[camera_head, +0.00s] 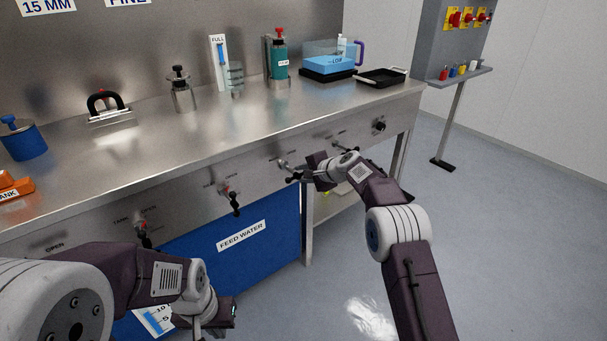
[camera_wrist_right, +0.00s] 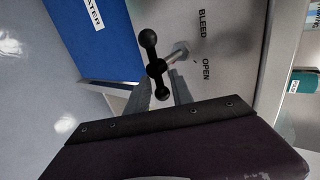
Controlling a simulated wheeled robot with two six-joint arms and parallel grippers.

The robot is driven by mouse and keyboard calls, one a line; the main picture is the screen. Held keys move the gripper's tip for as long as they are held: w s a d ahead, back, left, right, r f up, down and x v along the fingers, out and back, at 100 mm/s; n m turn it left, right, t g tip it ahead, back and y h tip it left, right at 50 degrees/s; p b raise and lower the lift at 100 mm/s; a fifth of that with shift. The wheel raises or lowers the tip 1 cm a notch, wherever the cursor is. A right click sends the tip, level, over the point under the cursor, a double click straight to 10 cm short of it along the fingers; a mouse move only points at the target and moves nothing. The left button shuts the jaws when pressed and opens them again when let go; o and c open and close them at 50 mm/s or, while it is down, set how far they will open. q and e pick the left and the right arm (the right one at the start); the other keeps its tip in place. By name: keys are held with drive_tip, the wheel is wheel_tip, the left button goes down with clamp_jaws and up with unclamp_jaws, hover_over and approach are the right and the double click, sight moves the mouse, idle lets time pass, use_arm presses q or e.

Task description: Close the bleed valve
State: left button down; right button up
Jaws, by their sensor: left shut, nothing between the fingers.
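The bleed valve handle (camera_wrist_right: 155,68) is a black bar with ball ends on a metal stem, beside the words BLEED and OPEN on the steel panel. In the head view the same handle (camera_head: 292,179) shows at the panel's front, just left of my right gripper (camera_head: 305,174). In the right wrist view my right gripper (camera_wrist_right: 161,88) has its two grey fingers apart, with the handle's lower ball between them. I cannot tell whether they touch it. My left gripper (camera_head: 218,318) is shut and empty, low at the front left, away from the bleed valve.
A blue FEED WATER tank (camera_head: 215,260) is below. The steel bench (camera_head: 170,140) carries several items.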

idle(0.3)
drive_tip(key=v, duration=0.9)
drive_tip(key=shift+b, duration=0.3)
drive_tip(key=shift+f, duration=0.1)
drive_tip(key=s+r+n, duration=0.1)
drive_tip(key=s+r, duration=0.2)
drive_tip(key=s, duration=0.3)
drive_tip(key=s+d+f+n+g+h, duration=0.25)
drive_tip(key=s+f, duration=0.35)
drive_tip(key=s, duration=0.5)
drive_tip(key=s+d+f+n+g+h, duration=0.2)
drive_tip(key=s+d+f+n+g, duration=0.15)
drive_tip(key=s+f, duration=0.45)
drive_tip(key=s+d+f+n+g+h, duration=0.2)
drive_tip(key=s+d+f, duration=0.2)
drive_tip(key=s, duration=0.9)
wheel_tip(320, 180, up, 31)
drive_tip(key=d+n+p, duration=0.1)
drive_tip(key=p, duration=3)
drive_tip(key=shift+s+n, duration=0.2)
drive_tip(key=shift+n, duration=0.1)
